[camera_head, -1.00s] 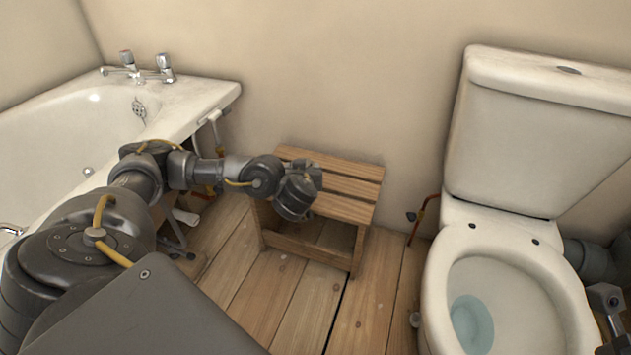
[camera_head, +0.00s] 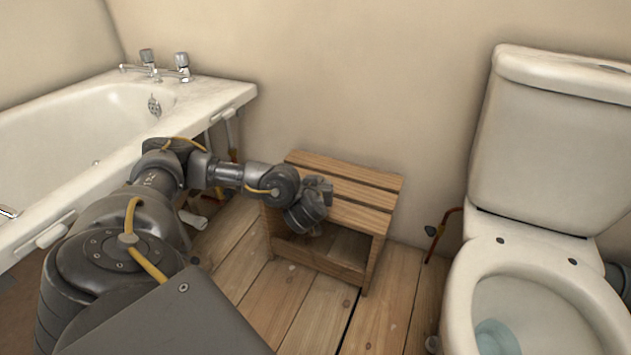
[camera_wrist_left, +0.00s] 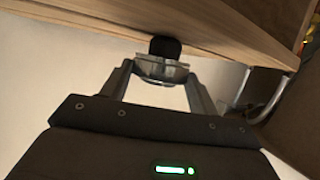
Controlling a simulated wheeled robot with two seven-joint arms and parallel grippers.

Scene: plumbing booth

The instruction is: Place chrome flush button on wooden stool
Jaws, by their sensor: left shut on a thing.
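The wooden stool (camera_head: 372,196) stands on the floor between the bath and the toilet. My left gripper (camera_head: 326,188) is at the stool's left side, in front of its slatted top in the head view. In the left wrist view its fingers (camera_wrist_left: 160,68) are shut on the chrome flush button (camera_wrist_left: 152,72), a shiny piece with a dark part sticking out beyond it. That dark part is right by the stool's wooden edge (camera_wrist_left: 85,22); I cannot tell whether they touch. In the head view my gripper hides the button. My right gripper is not in view.
The white bath (camera_head: 232,92) with two taps is at the left. The toilet (camera_head: 545,150), its lid up or absent, is at the right. A pipe (camera_head: 440,232) runs by the wall between stool and toilet. The plank floor (camera_head: 310,310) before the stool is clear.

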